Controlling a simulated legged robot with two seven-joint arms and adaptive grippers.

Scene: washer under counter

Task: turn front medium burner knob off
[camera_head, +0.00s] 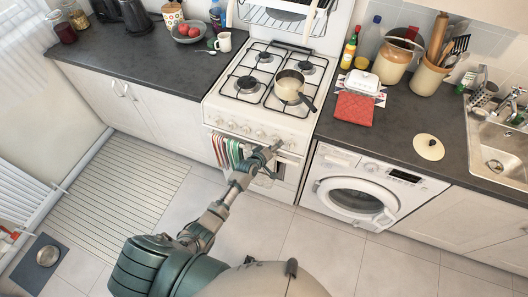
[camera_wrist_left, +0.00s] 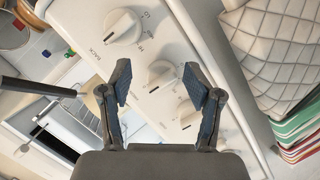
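The white stove (camera_head: 228,111) has a row of white burner knobs (camera_head: 246,129) along its front panel. In the left wrist view, one knob (camera_wrist_left: 160,75) sits between and beyond my left fingertips, with a larger-looking knob (camera_wrist_left: 122,27) above it near the word BACK. Which knob is the front medium one, I cannot tell. My left gripper (camera_wrist_left: 156,84) is open and empty, facing the panel; in the head view it is at the panel's right part (camera_head: 270,150). My right gripper is not in view.
A saucepan (camera_head: 289,85) stands on the hob, its handle pointing toward the front right. Striped towels (camera_head: 226,150) hang on the oven front, left of my gripper. A washer (camera_head: 355,195) is under the right counter.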

